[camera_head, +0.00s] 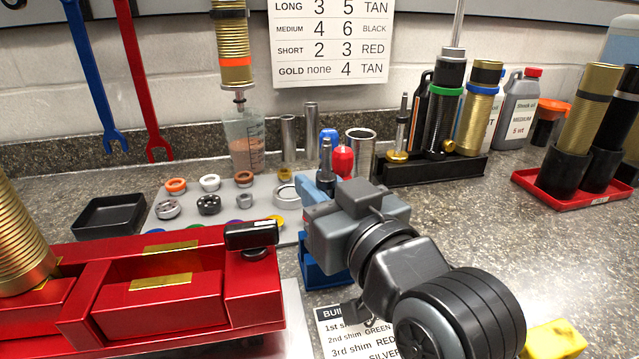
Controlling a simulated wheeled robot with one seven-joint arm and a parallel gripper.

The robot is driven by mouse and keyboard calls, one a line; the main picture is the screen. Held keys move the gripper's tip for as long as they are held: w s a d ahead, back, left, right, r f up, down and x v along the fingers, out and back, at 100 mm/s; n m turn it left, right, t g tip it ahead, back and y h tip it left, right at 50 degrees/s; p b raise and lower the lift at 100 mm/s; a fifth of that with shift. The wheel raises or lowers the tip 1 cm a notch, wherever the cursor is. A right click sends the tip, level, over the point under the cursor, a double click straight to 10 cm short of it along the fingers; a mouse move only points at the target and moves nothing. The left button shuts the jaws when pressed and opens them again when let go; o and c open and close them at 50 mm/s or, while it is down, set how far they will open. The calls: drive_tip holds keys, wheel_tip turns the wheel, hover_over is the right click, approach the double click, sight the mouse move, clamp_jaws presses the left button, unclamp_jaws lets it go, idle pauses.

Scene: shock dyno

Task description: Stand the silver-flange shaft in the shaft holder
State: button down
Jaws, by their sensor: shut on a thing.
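My gripper (318,190) is in the middle of the view, above a blue block (322,272). It is shut on a dark grey shaft (326,158), whose narrow top points up above the jaws. The shaft looks about upright. Its lower part and any silver flange are hidden by my gripper and wrist. The blue block is partly covered by my arm, and I cannot tell whether the shaft touches it. I cannot tell for certain which thing is the shaft holder. A similar shaft with a gold flange (398,155) stands in the black rack (440,172) at the right.
A grey mat (180,192) with several rings and small parts lies left of my gripper. A red fixture (150,305) fills the front left. A red tray (560,196) with shock bodies stands at the far right. Counter between rack and arm is clear.

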drive_tip(key=shift+f, duration=0.35)
drive_tip(key=c, duration=0.9)
unclamp_jaws()
drive_tip(key=shift+c, duration=0.2)
drive_tip(key=v, duration=0.7)
drive_tip(key=shift+s+d+b, duration=0.2)
drive_tip(key=shift+s+b, duration=0.15)
drive_tip(key=shift+b, duration=0.05)
